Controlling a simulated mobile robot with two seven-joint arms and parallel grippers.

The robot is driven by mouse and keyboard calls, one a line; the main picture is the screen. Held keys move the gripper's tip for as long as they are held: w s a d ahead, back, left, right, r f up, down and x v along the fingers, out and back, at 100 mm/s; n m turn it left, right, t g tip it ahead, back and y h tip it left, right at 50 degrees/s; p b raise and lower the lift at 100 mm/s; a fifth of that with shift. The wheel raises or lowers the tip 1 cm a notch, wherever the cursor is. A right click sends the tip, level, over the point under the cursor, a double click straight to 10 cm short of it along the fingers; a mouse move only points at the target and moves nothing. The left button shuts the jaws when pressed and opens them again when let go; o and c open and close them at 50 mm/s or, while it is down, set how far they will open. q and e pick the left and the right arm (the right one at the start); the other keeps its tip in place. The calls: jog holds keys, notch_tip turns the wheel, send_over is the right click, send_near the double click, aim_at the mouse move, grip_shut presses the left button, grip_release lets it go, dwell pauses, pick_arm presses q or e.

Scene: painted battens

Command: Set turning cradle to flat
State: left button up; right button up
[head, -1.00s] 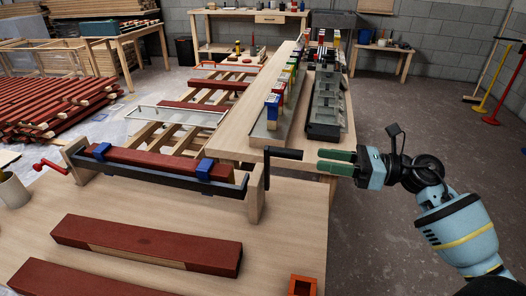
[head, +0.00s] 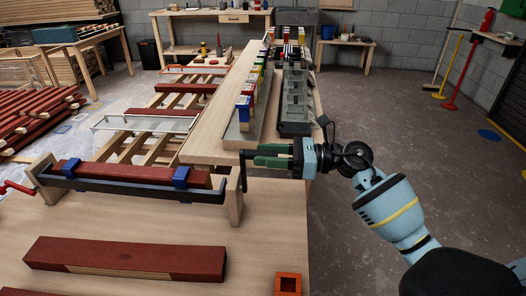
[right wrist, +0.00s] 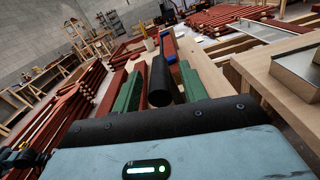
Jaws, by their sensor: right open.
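The turning cradle stands on the near bench, with wooden end posts (head: 236,200), a black rail (head: 130,188) and blue clamps (head: 181,177) holding a red batten (head: 125,172). The batten's exact roll angle is hard to judge. A black crank (head: 243,175) is at the cradle's right end; its grip points right. My right gripper (head: 263,155) is open, its green fingers at that grip. In the right wrist view the black grip (right wrist: 161,82) lies between the two green fingers, with gaps beside it. My left gripper is not in view.
A red painted batten (head: 125,258) lies on the near bench, with a small orange square holder (head: 288,284) to its right. A second bench (head: 205,140) behind holds paint tins and a dark tray (head: 296,105). Open floor lies to the right.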

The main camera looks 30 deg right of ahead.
jog(key=shift+w+a, duration=0.4)
jog(key=shift+a, duration=0.15)
grip_shut()
